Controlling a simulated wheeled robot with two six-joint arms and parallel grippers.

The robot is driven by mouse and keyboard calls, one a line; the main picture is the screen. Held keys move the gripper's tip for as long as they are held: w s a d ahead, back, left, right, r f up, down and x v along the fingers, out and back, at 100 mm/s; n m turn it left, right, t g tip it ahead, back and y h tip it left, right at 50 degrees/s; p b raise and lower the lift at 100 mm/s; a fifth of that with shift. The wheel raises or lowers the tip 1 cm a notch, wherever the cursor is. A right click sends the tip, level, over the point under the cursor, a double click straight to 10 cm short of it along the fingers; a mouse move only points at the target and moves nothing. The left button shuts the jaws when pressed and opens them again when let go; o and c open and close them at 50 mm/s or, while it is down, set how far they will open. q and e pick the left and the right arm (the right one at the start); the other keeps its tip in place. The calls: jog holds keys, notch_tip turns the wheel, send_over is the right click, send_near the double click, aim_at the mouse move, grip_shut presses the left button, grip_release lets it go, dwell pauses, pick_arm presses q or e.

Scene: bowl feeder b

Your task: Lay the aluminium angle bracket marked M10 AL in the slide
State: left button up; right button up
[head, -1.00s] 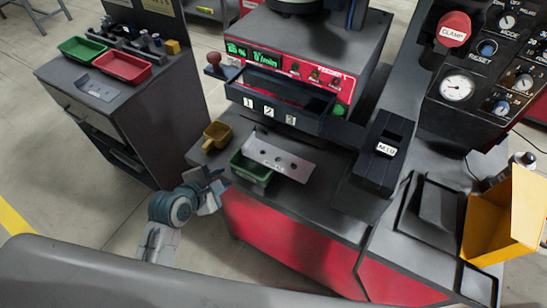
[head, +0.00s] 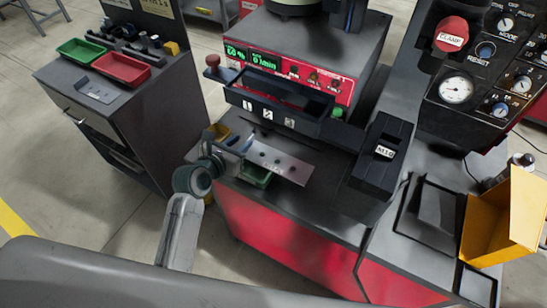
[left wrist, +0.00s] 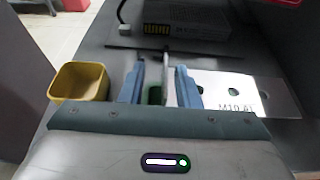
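The aluminium angle bracket (head: 282,162) is a pale plate with holes, lying over the green bin at the front of the red-fronted machine. The left wrist view shows its flat face marked M10 AL (left wrist: 236,92) and an upright flange (left wrist: 166,72). My left gripper (head: 243,148) is at the bracket's left end. In the left wrist view its blue fingers (left wrist: 161,88) stand apart on either side of the flange, with gaps visible. A black block labelled M10 (head: 378,160) stands to the right; I cannot tell whether it is the slide. My right gripper is not in view.
The green bin (head: 257,179) is under the bracket. A yellow scoop-like cup (left wrist: 80,82) stands left of the gripper. A dark tray labelled 1, 2, 3 (head: 275,100) overhangs behind. A yellow bin (head: 497,220) and control panel (head: 480,80) are at the right.

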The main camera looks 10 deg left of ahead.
aim_at(251, 137)
pick_arm(q)
jog(key=x, duration=0.3)
jog(key=p+x, duration=0.1)
jog(key=x, duration=0.1)
jog(key=shift+s+d+f, duration=0.15)
jog(key=shift+d+f, duration=0.2)
jog(key=shift+s, duration=0.1)
jog(key=shift+c, duration=0.4)
grip_shut()
